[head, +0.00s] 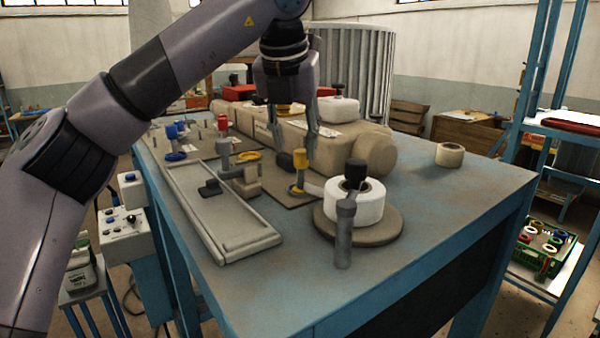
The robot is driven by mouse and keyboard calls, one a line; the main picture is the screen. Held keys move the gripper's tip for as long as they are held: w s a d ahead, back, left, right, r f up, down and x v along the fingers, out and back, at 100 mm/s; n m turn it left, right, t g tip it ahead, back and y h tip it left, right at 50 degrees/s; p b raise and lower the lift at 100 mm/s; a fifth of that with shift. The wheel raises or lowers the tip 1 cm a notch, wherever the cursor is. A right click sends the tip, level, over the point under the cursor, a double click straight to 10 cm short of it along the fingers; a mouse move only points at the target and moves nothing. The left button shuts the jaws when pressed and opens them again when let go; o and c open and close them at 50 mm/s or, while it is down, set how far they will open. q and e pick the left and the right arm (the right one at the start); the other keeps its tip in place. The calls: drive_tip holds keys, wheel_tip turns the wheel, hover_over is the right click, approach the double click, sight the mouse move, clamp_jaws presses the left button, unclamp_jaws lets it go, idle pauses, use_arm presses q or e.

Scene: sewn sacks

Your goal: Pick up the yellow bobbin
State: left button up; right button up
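A small yellow bobbin (299,158) stands upright on a peg on the brown board, with a yellow base piece below it. A flat yellow ring (248,156) lies further left, and I cannot tell whether it is a bobbin too. My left gripper (294,146) points down over the table from above. Its two fingers are spread apart, with the yellow bobbin just below and near the right fingertip. I see nothing held between them. Whether the fingers touch the bobbin I cannot tell. My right gripper is not in view.
A white tape roll (367,204) sits on a round brown disc, in front to the right. A long grey tray (217,222) lies at left. Tan sacks (350,150) lie behind. A small roll (450,155) stands at right. The table's (440,210) right side is mostly clear.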

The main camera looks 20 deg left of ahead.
sight(303, 166)
use_arm(q)
drive_tip(key=shift+w+d+f, duration=0.15)
drive_tip(key=shift+w+f, duration=0.15)
drive_tip(key=shift+f, duration=0.3)
drive_tip(key=shift+d+f+p, duration=0.1)
drive_tip(key=shift+p, duration=0.25)
drive_tip(key=p+x, duration=0.3)
drive_tip(key=x, duration=0.1)
drive_tip(key=shift+d, duration=0.1)
drive_tip(key=shift+w+f, duration=0.2)
drive_tip(key=shift+f, duration=0.25)
drive_tip(key=shift+d, duration=0.1)
drive_tip(key=shift+c, duration=1.4)
clamp_jaws()
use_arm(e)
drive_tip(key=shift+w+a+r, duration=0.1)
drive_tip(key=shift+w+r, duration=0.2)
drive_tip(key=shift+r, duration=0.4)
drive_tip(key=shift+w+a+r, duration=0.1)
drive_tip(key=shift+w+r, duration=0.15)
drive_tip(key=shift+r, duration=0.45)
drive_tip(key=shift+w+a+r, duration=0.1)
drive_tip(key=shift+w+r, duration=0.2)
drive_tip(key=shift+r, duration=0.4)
